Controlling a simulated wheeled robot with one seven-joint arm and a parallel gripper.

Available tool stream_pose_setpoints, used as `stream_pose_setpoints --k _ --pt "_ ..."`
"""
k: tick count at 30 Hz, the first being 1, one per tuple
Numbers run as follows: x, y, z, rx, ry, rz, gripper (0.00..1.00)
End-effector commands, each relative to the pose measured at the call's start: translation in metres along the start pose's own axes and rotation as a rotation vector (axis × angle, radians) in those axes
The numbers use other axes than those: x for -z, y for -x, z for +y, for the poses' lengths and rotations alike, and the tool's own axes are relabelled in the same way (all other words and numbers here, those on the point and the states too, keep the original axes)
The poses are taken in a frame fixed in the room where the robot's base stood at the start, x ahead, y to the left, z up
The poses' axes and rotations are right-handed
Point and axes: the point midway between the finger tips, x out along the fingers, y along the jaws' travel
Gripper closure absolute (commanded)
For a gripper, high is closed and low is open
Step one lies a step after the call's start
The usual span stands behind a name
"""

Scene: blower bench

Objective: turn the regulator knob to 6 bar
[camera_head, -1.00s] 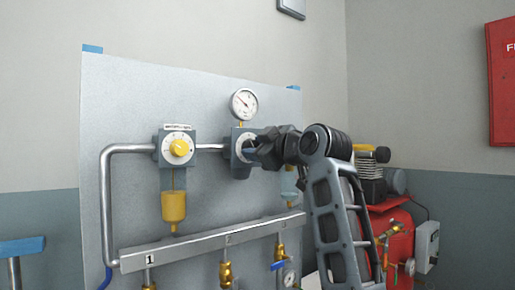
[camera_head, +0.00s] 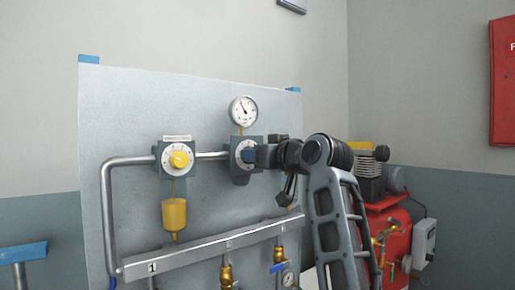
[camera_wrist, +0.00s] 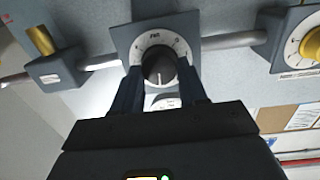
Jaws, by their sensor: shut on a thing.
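The regulator (camera_head: 234,172) is a grey block with a pale round dial on the panel, below a small pressure gauge (camera_head: 243,111). Its dark knob (camera_wrist: 158,68) has a light pointer line and a marked dial ring around it in the wrist view. My gripper (camera_wrist: 160,78) is shut on this knob, with a finger on either side. In the head view my gripper (camera_head: 250,156) reaches the regulator from the right and hides much of the dial. The gauge needle shows, but its figures are too small to read.
A similar unit with a yellow knob (camera_head: 180,159) and a yellow bowl (camera_head: 174,214) sits to the left on the same pipe. A manifold bar (camera_head: 205,251) with brass valves runs below. A red compressor tank (camera_head: 397,232) stands at right, behind my arm.

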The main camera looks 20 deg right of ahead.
Motion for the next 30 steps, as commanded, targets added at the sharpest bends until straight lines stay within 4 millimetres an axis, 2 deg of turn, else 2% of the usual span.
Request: stream_pose_setpoints --k 18,30 --pt "0.0 -0.0005 0.002 0.029 -0.586 -0.036 0.88" --pt "-0.0013 -0.0006 0.0035 0.044 -0.901 -0.054 0.88"
